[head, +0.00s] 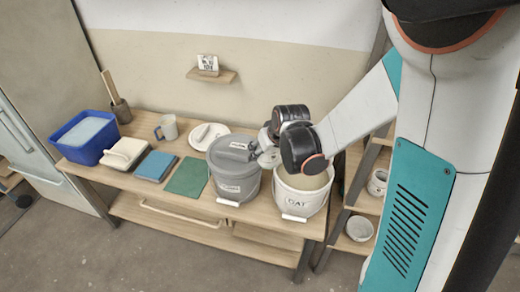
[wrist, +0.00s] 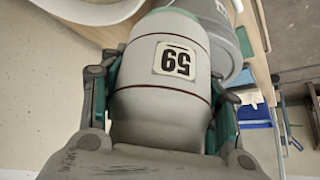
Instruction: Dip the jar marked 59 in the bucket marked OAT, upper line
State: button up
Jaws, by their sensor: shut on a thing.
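The jar marked 59 (wrist: 148,98) is pale grey with dark red lines around it and a green band towards its far end. Its label appears upside down in the wrist view. My gripper (wrist: 163,104) is shut on the jar, with a green-padded finger on each side. The white bucket marked OAT (head: 302,203) stands to the right, open, with beige glaze inside, partly hidden by my wrist.
The grey bucket (head: 233,184) stands left of OAT, close beside it. A white round lid (head: 209,134), a mug (head: 167,128), green (head: 187,177) and blue (head: 155,165) flat pieces, a white lidded box (head: 124,152) and a blue tub (head: 84,146) occupy the table. Shelves with pots are at right.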

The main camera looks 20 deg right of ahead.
jog(key=d+f+n+g+y+b, duration=0.1)
jog(key=d+f+n+y+b, duration=0.2)
jog(key=d, duration=0.9)
jog(key=shift+s+d+f+n+b, duration=0.3)
jog(key=shift+d+f+n+b, duration=0.05)
jog(key=shift+f+n+b, duration=1.1)
notch_tip(320, 180, down, 5)
jog(key=b, duration=0.4)
jog(key=shift+r, duration=0.1)
notch_tip(320, 180, down, 8)
jog(key=shift+b, duration=0.35)
dwell(0.4)
jog(key=shift+s+f, duration=0.1)
jog(key=shift+f, duration=0.2)
dwell(0.5)
jog(key=shift+r, duration=0.1)
dwell(1.3)
